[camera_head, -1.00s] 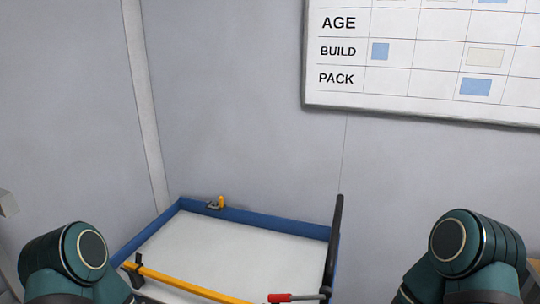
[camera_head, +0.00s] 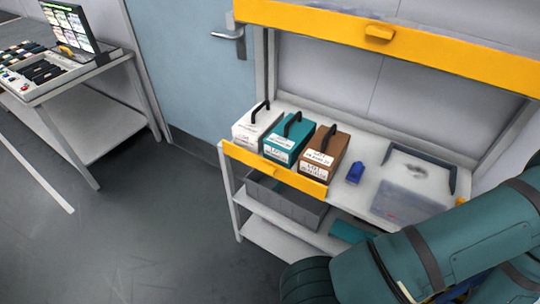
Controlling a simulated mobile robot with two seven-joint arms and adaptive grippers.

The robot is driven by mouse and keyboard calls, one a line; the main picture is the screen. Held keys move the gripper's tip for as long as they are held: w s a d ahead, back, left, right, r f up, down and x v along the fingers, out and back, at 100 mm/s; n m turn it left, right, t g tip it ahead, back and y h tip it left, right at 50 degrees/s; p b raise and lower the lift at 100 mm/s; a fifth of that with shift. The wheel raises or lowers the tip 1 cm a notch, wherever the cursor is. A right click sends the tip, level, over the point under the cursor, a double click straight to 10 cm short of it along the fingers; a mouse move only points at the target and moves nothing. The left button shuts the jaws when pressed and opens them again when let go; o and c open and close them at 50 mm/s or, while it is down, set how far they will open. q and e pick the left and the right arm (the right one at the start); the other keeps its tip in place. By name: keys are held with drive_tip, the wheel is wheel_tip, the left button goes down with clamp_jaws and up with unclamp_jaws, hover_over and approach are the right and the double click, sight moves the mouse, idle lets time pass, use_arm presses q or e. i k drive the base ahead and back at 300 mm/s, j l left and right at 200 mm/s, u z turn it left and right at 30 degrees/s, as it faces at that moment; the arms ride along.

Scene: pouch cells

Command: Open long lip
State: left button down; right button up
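A long yellow lip (camera_head: 440,52) runs across the front of the upper shelf at the top right, with a small yellow tab handle (camera_head: 380,33) on it. A shorter yellow lip (camera_head: 273,171) with its own small tab runs along the front of the shelf below, before the boxes. It stands up against their lower fronts. I cannot tell from the task line alone which lip is meant, but the upper one is clearly longer. A teal arm of mine fills the lower right. Neither of my grippers shows.
A white box (camera_head: 255,124), a teal box (camera_head: 289,138) and a brown box (camera_head: 325,154) with black handles stand on the shelf. A blue item (camera_head: 355,172) and a clear bin (camera_head: 405,200) lie to their right. A bench (camera_head: 88,68) stands far left; the floor between is clear.

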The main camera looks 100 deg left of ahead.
sight(318, 191)
drive_tip(key=u, duration=3.15)
